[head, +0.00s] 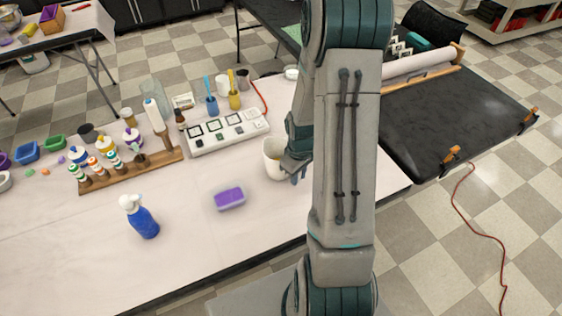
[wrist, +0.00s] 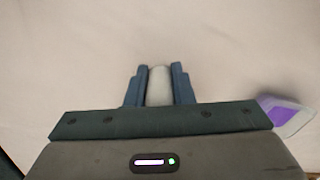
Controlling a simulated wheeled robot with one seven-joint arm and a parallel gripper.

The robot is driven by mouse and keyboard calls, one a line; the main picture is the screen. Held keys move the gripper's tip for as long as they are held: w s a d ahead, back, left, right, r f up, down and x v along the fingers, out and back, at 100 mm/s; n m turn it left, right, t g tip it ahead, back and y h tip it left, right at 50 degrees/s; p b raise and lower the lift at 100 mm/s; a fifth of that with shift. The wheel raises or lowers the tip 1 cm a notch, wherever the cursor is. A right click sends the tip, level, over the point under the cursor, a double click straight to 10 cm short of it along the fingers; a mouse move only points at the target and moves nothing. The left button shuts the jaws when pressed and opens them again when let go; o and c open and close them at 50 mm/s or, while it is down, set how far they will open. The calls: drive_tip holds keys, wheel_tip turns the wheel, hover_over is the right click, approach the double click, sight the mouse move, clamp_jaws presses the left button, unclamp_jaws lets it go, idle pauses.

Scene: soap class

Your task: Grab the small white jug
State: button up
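The small white jug (head: 272,157) stands on the pale table in the head view, left of my arm, and my arm hides part of its right side. My gripper (head: 295,166) is right beside the jug's right side, partly hidden by my own arm. In the wrist view my two dark blue fingers (wrist: 159,78) stand on either side of a narrow, pale, rounded thing, which looks like part of the jug (wrist: 159,88). The thing fills most of the space between the fingers. I cannot tell whether they press on it.
A blue spray bottle (head: 142,219) stands further left. A white palette strip (head: 228,132) and paint bottles on a wooden rack (head: 128,170) are behind.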

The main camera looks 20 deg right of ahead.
clamp_jaws()
drive_tip(key=shift+r, duration=0.15)
drive_tip(key=shift+r, duration=2)
drive_tip(key=s+d+r, duration=0.2)
drive_tip(key=s+r, duration=0.4)
drive_tip(key=s, duration=0.5)
drive_tip(key=shift+s+r, duration=0.2)
drive_tip(key=shift+r, duration=0.15)
